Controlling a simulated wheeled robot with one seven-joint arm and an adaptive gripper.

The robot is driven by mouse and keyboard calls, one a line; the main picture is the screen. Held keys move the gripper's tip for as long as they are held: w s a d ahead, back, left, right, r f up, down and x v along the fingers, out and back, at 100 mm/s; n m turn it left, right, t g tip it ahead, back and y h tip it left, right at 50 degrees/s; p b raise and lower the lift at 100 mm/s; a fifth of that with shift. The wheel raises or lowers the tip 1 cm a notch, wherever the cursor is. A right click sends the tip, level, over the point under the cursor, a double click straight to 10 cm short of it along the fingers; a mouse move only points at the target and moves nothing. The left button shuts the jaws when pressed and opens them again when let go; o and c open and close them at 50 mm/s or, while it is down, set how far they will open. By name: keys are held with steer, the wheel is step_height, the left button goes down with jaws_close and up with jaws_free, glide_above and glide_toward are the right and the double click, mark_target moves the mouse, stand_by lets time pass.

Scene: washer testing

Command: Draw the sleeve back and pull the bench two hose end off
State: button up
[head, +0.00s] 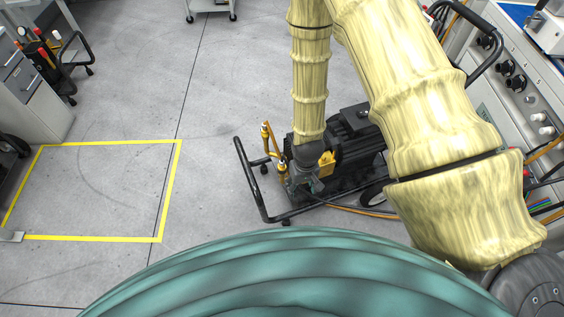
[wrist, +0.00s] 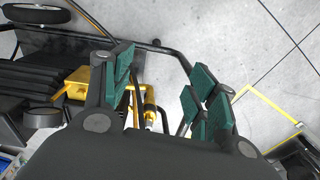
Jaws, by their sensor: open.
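My gripper (head: 306,184) is at the left end of the wheeled pump cart, pointing down. In the wrist view my gripper (wrist: 161,92) is open, its green-padded fingers spread apart. A brass hose fitting (wrist: 149,101) with an orange-yellow hose shows between the fingers, closer to the left finger; I see no contact. In the head view one brass fitting (head: 282,168) stands right beside my gripper, and another (head: 265,130) stands farther back. I cannot read which is the bench two hose end. The sleeve is too small to make out, and the lower fittings are partly hidden.
The cart's black tube handle (head: 250,180) curves around its left side, close to my gripper. The black pump (head: 352,140) stands to the right. A dark and an orange hose (head: 350,209) run right along the floor. A yellow floor outline (head: 110,239) encloses clear floor at left.

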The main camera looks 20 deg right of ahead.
steer(key=w+f+b, duration=0.3)
steer(key=w+b, duration=0.3)
steer(key=w, duration=0.3)
steer(key=r+b, duration=0.1)
steer(key=b, duration=0.3)
glide_above(282, 169)
steer(key=shift+w+d, duration=0.1)
steer(key=shift+d, duration=0.15)
steer(key=shift+w+r+b, duration=0.2)
steer(key=shift+w+b, duration=0.2)
step_height(282, 169, down, 11)
steer(key=shift+r+b, duration=0.2)
steer(key=shift+b, duration=0.4)
